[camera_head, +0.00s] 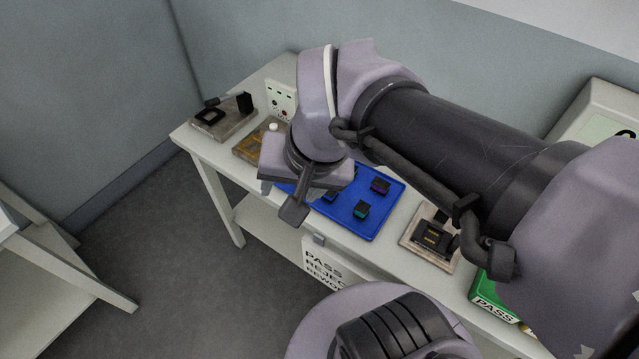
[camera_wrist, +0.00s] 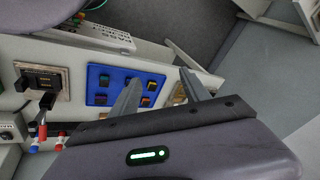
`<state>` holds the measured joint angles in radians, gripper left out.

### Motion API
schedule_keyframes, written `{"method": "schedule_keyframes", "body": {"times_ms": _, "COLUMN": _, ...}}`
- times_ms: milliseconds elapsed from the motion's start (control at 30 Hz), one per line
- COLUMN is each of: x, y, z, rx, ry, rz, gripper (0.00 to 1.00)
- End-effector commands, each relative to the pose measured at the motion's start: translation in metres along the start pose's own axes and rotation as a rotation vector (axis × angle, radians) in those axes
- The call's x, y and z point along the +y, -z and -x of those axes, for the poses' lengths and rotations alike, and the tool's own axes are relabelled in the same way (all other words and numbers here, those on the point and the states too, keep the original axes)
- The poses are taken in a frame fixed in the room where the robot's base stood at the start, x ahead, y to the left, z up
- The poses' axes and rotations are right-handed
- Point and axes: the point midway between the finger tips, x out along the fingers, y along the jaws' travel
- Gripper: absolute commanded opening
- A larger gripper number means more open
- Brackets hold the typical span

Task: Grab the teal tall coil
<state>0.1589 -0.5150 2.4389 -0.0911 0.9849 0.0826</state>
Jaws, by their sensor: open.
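A blue tray (camera_head: 345,225) on the bench holds several small dark blocks with coloured faces. One block with a teal face (camera_head: 361,209) sits near the tray's front right; it looks like the teal coil, but its height is hard to judge. My gripper (camera_head: 292,208) is open, above and at the front left of the tray, apart from the teal block. It hides part of the tray's left side. In the wrist view, both fingers of my gripper (camera_wrist: 161,78) are spread and empty.
A purple-topped block (camera_head: 380,186) sits behind the teal one. A fixture board (camera_head: 437,238) and a green PASS bin (camera_head: 492,293) stand right of the tray. More fixtures (camera_head: 222,118) are at the bench's far left. The floor (camera_head: 150,240) in front is clear.

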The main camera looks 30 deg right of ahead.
Motion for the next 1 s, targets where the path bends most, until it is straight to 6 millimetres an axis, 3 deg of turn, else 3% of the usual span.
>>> {"method": "schedule_keyframes", "body": {"times_ms": 267, "x": 0.052, "y": 0.063, "z": -0.026, "rx": -0.081, "ry": -0.165, "rz": -0.248, "gripper": 0.55}}
{"method": "schedule_keyframes", "body": {"times_ms": 533, "x": 0.138, "y": 0.109, "z": -0.065, "rx": -0.179, "ry": -0.324, "rz": -0.522, "gripper": 0.55}}
{"method": "schedule_keyframes", "body": {"times_ms": 633, "x": 0.157, "y": 0.113, "z": -0.074, "rx": -0.198, "ry": -0.352, "rz": -0.574, "gripper": 0.55}}
{"method": "schedule_keyframes", "body": {"times_ms": 800, "x": 0.162, "y": 0.111, "z": -0.083, "rx": -0.201, "ry": -0.357, "rz": -0.581, "gripper": 0.55}}
{"method": "schedule_keyframes", "body": {"times_ms": 1000, "x": 0.178, "y": 0.093, "z": -0.140, "rx": -0.203, "ry": -0.356, "rz": -0.579, "gripper": 0.55}}
